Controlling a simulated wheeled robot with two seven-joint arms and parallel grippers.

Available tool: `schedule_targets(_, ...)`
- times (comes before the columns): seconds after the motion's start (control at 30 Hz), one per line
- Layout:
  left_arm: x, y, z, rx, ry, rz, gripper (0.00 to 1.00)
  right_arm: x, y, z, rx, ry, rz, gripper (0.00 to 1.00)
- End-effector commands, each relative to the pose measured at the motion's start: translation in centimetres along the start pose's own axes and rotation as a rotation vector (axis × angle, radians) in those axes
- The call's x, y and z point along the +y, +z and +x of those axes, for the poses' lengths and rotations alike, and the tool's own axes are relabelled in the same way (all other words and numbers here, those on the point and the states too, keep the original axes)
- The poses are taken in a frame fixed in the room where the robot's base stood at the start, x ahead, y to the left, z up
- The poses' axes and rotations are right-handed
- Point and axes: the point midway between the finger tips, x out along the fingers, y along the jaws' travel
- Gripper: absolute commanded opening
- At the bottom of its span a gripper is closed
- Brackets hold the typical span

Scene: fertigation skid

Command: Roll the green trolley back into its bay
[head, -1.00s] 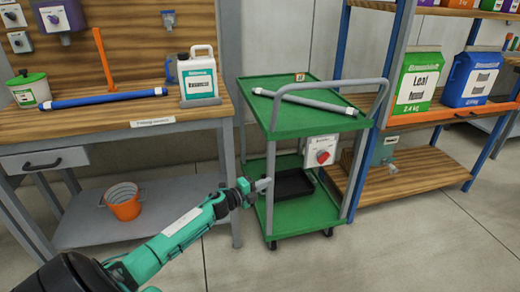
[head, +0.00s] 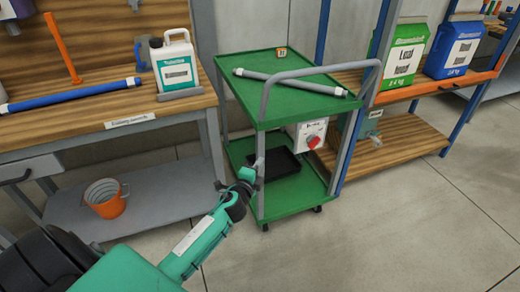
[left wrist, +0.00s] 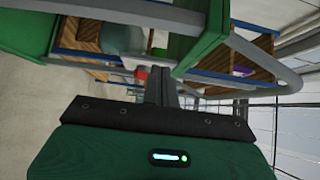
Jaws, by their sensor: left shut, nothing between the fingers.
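The green trolley (head: 245,101) stands between the workbench and the shelf rack, with its grey push handle (head: 318,71) facing me. A grey tube (head: 290,83) lies on its top deck, and a black tray (head: 273,163) sits on its lower deck. My left gripper (head: 258,167) is shut and empty, at the trolley's near left post below the top deck. I cannot tell whether it touches the post. In the left wrist view, the shut fingers (left wrist: 161,86) point toward the trolley's green deck edge and grey handle (left wrist: 262,60). My right gripper is out of view.
The wooden workbench (head: 95,135) at left holds a white jug (head: 176,65) and a blue tube (head: 70,95); an orange bucket (head: 105,198) is on its lower shelf. The rack (head: 430,137) stands close at right. Floor (head: 390,230) in front and right is clear.

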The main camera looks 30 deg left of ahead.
Motion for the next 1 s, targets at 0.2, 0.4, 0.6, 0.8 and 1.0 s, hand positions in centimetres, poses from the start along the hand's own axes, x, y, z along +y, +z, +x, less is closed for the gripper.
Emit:
schedule_targets(0.2,0.0,0.0,3.9,0.0,-0.001,0.0,0.0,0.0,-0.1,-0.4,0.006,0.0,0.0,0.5)
schedule_targets(0.4,0.0,1.6,6.3,0.0,0.0,0.001,0.0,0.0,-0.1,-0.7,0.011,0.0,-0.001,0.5)
schedule_targets(0.6,0.0,2.7,7.3,0.001,0.0,0.001,0.0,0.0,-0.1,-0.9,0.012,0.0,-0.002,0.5)
schedule_targets(0.8,0.0,2.8,7.5,0.001,0.0,0.0,0.0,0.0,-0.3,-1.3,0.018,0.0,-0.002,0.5)
schedule_targets(1.0,0.0,2.9,7.5,0.001,0.0,0.0,0.0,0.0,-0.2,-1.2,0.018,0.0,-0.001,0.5)
